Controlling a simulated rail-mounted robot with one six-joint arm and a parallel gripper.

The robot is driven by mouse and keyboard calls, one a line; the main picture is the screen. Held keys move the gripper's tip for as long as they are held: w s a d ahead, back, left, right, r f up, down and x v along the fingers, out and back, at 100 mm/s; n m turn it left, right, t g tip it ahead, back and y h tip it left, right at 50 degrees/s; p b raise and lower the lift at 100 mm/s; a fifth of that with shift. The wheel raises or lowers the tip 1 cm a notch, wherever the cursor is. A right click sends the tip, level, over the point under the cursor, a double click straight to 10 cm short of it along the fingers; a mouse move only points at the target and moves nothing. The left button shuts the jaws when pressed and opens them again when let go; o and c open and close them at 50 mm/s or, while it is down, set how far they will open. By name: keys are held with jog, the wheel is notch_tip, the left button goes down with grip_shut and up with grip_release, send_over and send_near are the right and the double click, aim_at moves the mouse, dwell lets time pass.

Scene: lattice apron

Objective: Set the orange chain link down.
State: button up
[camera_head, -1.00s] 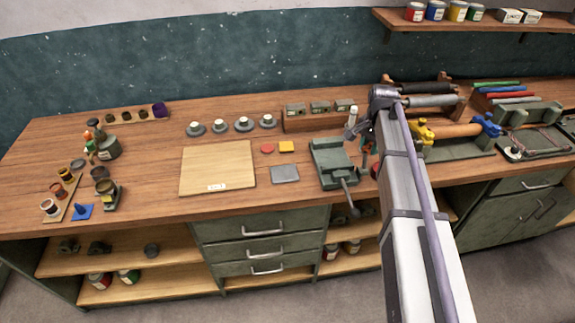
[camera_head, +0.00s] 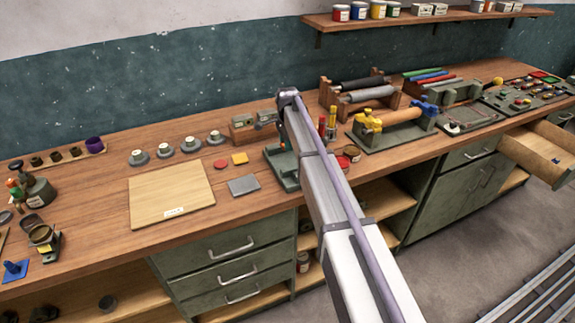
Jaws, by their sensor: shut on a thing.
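My arm reaches up from the lower right over the bench, and its far end is above the green vise (camera_head: 283,168). I cannot make out an orange chain link anywhere in this view.
Right of my arm stand a roller stand (camera_head: 390,132) and a button panel (camera_head: 528,92). An open drawer (camera_head: 540,150) juts out at the right.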

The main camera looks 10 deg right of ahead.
aim_at(287, 159)
notch_tip(287, 159, down, 5)
jog(key=b, duration=0.3)
jog(key=shift+f+b, duration=0.1)
jog(key=shift+b, duration=0.3)
jog(key=shift+r, duration=0.35)
jog(key=shift+f, duration=0.3)
jog(key=o, duration=0.6)
jog(key=shift+r, duration=0.1)
jog(key=shift+o, duration=0.2)
notch_tip(287, 159, up, 13)
jog(key=p, duration=1.3)
jog(key=s+f+n+b, duration=0.1)
jog(key=s+n, duration=0.6)
jog(key=s, duration=1.2)
jog(key=s+f+n+b, duration=0.2)
jog(key=s+n, duration=0.6)
jog(key=s, duration=1.1)
jog(key=shift+s+d+f+b, duration=0.2)
jog(key=shift+f+b, duration=0.1)
jog(key=shift+f, duration=0.1)
